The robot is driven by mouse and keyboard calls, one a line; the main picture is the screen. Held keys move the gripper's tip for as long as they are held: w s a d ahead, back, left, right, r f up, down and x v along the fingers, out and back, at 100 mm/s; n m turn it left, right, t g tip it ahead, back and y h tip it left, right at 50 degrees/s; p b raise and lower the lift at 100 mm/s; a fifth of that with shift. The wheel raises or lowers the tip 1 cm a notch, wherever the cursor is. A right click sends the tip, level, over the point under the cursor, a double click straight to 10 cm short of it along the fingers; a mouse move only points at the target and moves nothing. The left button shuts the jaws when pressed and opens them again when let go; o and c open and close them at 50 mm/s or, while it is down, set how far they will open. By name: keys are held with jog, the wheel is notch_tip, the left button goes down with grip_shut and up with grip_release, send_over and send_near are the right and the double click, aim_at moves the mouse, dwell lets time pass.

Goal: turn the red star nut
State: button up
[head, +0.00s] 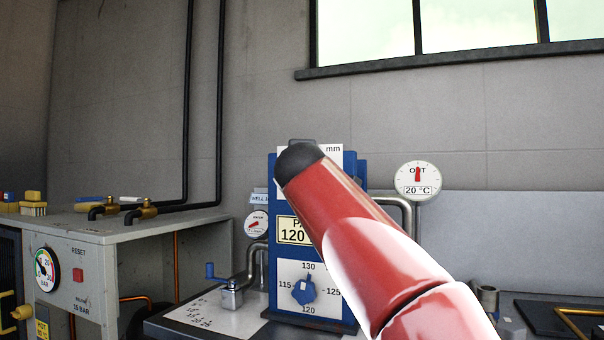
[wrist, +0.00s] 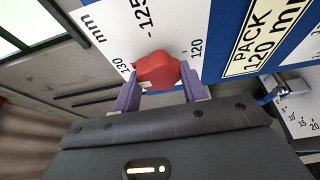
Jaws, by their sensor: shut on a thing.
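The red star nut (wrist: 157,70) shows in the wrist view on a white scale plate (wrist: 114,42) marked in mm, with 120, 125 and 130 around it. My gripper (wrist: 160,82) has its two purple fingers on either side of the nut and is shut on it. A small white patch shows by the nut's lower edge. In the head view, my red arm covers the nut and gripper. There only the top of the white scale plate, with "mm", shows on the blue panel (head: 272,175).
Below is a "PACK 120 mm" label (wrist: 262,38) and a blue star knob (head: 304,290) on a second scale. A blue-handled crank (head: 229,288) is at left, a temperature dial (head: 417,181) at right. A grey cabinet (head: 130,235) with brass valves stands at far left.

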dwell(0.5)
jog(key=o, duration=1)
jog(key=shift+c, duration=0.2)
jog(key=s+b, duration=0.2)
jog(key=s, duration=0.5)
jog(key=shift+s+d, duration=0.15)
jog(key=shift+s, duration=0.25)
